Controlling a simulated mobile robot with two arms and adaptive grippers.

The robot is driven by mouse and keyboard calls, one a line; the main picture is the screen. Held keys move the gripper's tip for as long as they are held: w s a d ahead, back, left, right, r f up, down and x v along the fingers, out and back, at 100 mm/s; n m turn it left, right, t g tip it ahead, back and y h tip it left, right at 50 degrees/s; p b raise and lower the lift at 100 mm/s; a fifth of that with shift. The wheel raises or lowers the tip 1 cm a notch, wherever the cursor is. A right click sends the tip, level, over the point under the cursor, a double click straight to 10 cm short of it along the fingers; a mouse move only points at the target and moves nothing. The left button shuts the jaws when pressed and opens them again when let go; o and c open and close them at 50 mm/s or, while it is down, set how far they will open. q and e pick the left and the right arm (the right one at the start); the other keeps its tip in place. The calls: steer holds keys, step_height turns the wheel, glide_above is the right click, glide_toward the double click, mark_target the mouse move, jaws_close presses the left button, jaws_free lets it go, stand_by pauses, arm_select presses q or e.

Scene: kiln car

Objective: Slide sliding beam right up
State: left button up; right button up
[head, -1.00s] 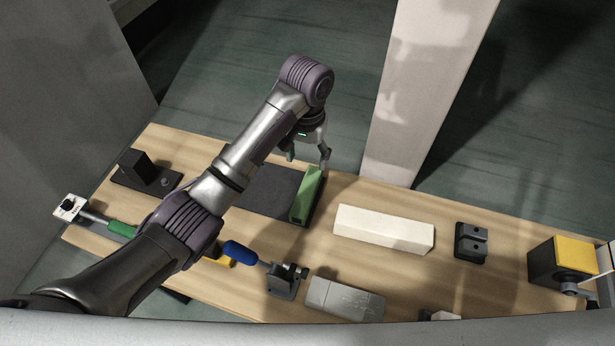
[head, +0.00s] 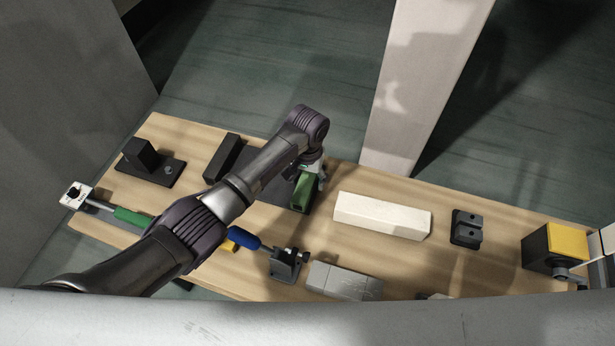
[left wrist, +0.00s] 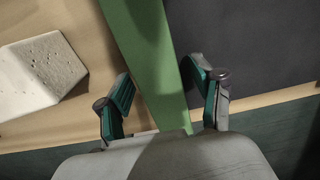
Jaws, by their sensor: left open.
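The green beam (head: 303,193) lies along the right edge of the dark plate (head: 268,190) on the wooden table. I take it as the right sliding beam. My left gripper (head: 312,176) is over its far end, partly hidden by the wrist. In the left wrist view the green beam (left wrist: 150,50) runs between the two fingers of my left gripper (left wrist: 160,85). The fingers are apart, one on each side, and I cannot tell if either touches it. A black beam (head: 222,157) lies along the plate's left side. My right gripper is not in view.
A white block (head: 382,215) lies right of the green beam; it shows in the left wrist view (left wrist: 40,72). A clamp with a blue handle (head: 243,240) and a grey block (head: 343,281) are nearer me. A black bracket (head: 148,163) stands left. A pale pillar (head: 420,80) rises behind the table.

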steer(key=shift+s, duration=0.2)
arm_select(q)
steer(key=shift+c, duration=1.4)
jaws_close()
steer(key=shift+w+a+r, duration=0.1)
steer(key=shift+a, duration=0.25)
steer(key=w+a, duration=0.1)
steer(key=a, duration=0.3)
steer(key=w+a+p, duration=0.1)
steer(key=a, duration=0.3)
steer(key=w+a+p, duration=0.1)
steer(key=w+a, duration=0.1)
steer(key=a, duration=0.2)
steer(key=shift+a, duration=0.2)
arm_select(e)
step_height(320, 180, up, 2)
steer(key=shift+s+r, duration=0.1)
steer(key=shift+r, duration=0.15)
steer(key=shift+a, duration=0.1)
arm_select(q)
steer(key=shift+o, duration=1.4)
jaws_free()
